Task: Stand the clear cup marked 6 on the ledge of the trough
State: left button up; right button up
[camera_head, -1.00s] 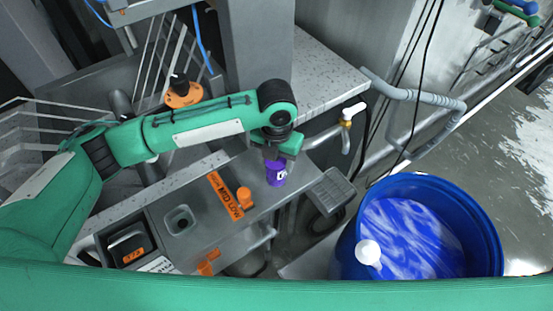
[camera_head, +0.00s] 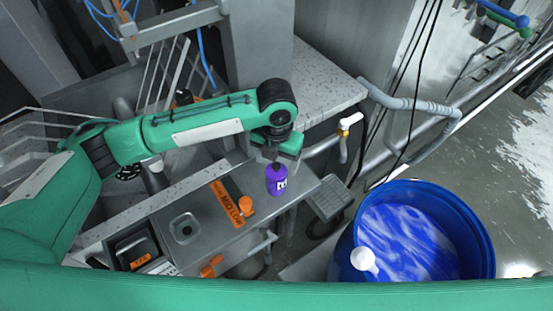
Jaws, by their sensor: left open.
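The clear cup (camera_head: 276,180), filled with purple, stands upright on the grey ledge of the trough (camera_head: 302,186), near its right end. A white mark shows on its side, too small to read surely. My left gripper (camera_head: 274,156) is open just above the cup's top and looks clear of it. Its fingers are small and dark, partly hidden under the wrist. My right gripper is not in view.
An orange label strip (camera_head: 226,203) and an orange knob (camera_head: 245,204) lie left of the cup. A blue barrel (camera_head: 487,225) with blue-and-white contents stands at right. A white-handled tap (camera_head: 350,122) is behind the ledge.

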pick_arm(q)
notch_tip(320, 180, up, 6)
jog(key=shift+r+p, duration=0.1)
jog(key=shift+p, duration=0.25)
jog(key=shift+r, duration=0.6)
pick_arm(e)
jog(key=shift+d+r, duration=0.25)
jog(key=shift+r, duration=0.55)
pick_arm(q)
jog(key=shift+s+f, duration=0.1)
